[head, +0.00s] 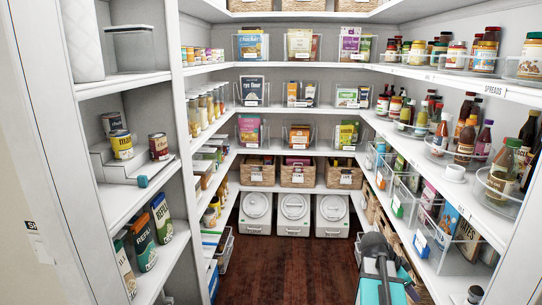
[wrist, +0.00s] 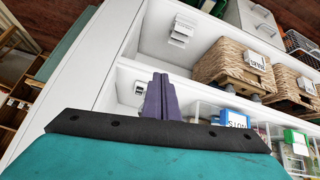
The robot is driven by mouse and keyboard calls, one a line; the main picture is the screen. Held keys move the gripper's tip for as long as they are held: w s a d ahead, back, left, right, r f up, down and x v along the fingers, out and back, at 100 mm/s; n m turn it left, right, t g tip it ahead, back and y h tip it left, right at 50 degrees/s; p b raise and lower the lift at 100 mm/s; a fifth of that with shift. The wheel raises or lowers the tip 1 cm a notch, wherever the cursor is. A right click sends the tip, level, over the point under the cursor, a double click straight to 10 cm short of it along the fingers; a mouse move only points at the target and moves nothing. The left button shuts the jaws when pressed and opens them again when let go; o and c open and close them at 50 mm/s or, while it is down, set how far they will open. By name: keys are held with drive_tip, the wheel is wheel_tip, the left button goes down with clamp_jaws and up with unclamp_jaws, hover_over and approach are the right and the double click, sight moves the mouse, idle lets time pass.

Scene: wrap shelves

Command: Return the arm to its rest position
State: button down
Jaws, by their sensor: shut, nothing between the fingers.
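My gripper (wrist: 161,96) shows in the wrist view as two slim purple fingers pressed together, with nothing between them. It is in front of the white shelf face, below and left of a woven basket (wrist: 232,62). In the head view my dark and teal arm (head: 377,265) is at the bottom, right of centre, over the wooden floor. I cannot make out the fingertips in the head view.
Pantry shelves (head: 180,73) of cans, boxes and jars line the left, back and right. White bins (head: 293,214) stand on the floor at the back. The wooden floor (head: 285,265) in the middle is clear. The right shelves stand close to my arm.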

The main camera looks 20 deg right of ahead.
drive_tip(key=a+f+n+y, duration=0.2)
drive_tip(key=a+f+n, duration=0.4)
drive_tip(key=a+f, duration=1.75)
drive_tip(key=s+a+f+n+g+y, duration=0.3)
drive_tip(key=s+a+f+n+y, duration=0.2)
drive_tip(key=s+a+f+n, duration=0.9)
drive_tip(key=s+a+f+b, duration=0.1)
drive_tip(key=s+a+f, duration=0.2)
drive_tip(key=a, duration=0.4)
drive_tip(key=shift+s+f, duration=0.25)
drive_tip(key=shift+f, duration=0.1)
